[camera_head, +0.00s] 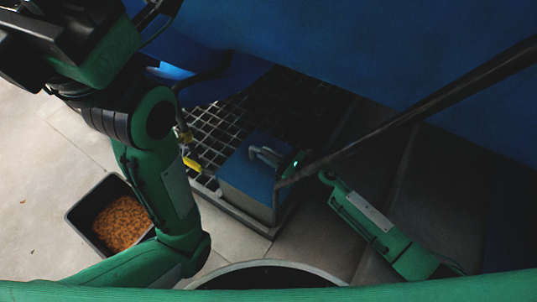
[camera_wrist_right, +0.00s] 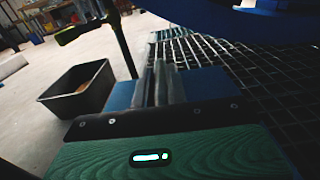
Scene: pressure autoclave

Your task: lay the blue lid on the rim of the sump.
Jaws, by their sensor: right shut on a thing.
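The blue lid (camera_head: 245,168) is a flat square plate with a grey handle on top. It sits over the grey box-shaped sump (camera_head: 248,204) at the edge of a floor grating; I cannot tell whether it touches the rim. My right gripper (camera_head: 266,156) is shut on the lid's handle. In the right wrist view the fingers (camera_wrist_right: 160,85) meet over the blue lid (camera_wrist_right: 203,85), which hides the sump. My left arm folds up at the left of the head view; its dark end (camera_head: 90,50) is at the top left, and its fingers cannot be made out.
A black tray of orange-brown pellets (camera_head: 121,222) stands on the floor at left. A metal grating (camera_head: 225,128) lies behind the sump. A dark bar (camera_head: 430,97) slants across from the right, close to the lid. A yellow handle (camera_head: 191,164) is left of the sump.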

